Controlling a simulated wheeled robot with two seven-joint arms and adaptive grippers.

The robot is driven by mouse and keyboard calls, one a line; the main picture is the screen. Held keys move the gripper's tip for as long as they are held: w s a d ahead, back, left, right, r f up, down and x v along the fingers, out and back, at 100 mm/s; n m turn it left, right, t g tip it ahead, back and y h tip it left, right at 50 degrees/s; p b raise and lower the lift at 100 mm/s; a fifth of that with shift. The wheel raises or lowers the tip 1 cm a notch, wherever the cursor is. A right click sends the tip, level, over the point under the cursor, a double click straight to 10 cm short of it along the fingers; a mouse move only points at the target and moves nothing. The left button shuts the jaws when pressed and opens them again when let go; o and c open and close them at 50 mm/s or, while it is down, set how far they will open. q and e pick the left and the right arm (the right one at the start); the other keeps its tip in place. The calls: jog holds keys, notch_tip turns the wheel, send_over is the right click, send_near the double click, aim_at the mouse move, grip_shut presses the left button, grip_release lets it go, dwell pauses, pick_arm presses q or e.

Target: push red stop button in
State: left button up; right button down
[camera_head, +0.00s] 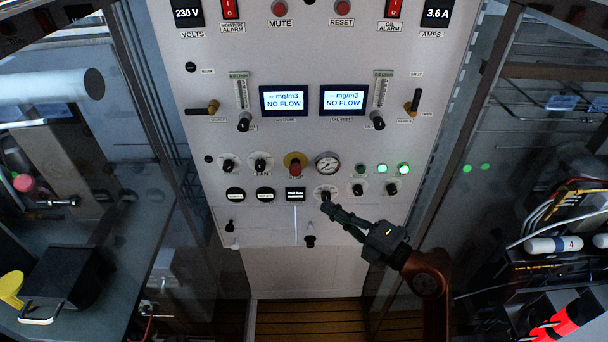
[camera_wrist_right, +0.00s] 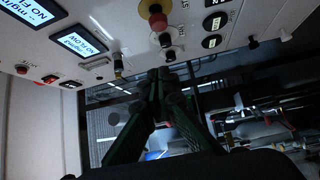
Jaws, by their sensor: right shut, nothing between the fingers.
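The red stop button (camera_head: 295,168) sits on a yellow ring in the lower middle of the white panel, left of the round gauge. In the right wrist view the red button (camera_wrist_right: 157,20) shows at the top edge, above and a little left of the fingertips. My right gripper (camera_head: 327,199) is shut and empty, in front of the panel, lower and to the right of the button. Its fingers also show in the right wrist view (camera_wrist_right: 163,76), meeting at the tips apart from the button. Whether the tips touch the panel, I cannot tell. My left gripper is out of view.
The round gauge (camera_head: 328,164) and several black knobs surround the button. Green lamps (camera_head: 403,169) are to its right. Two NO FLOW displays (camera_head: 284,100) and valve handles are above. Glass-sided frames with equipment flank the panel.

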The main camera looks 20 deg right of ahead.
jog(key=shift+d+f+h, duration=0.1)
jog(key=shift+d+h, duration=0.1)
jog(key=shift+h, duration=0.1)
jog(key=p, duration=0.3)
send_near(291, 172)
jog(key=a+x, duration=0.1)
jog(key=x, duration=0.4)
jog(key=shift+w+d, duration=0.25)
jog(key=shift+d, duration=0.2)
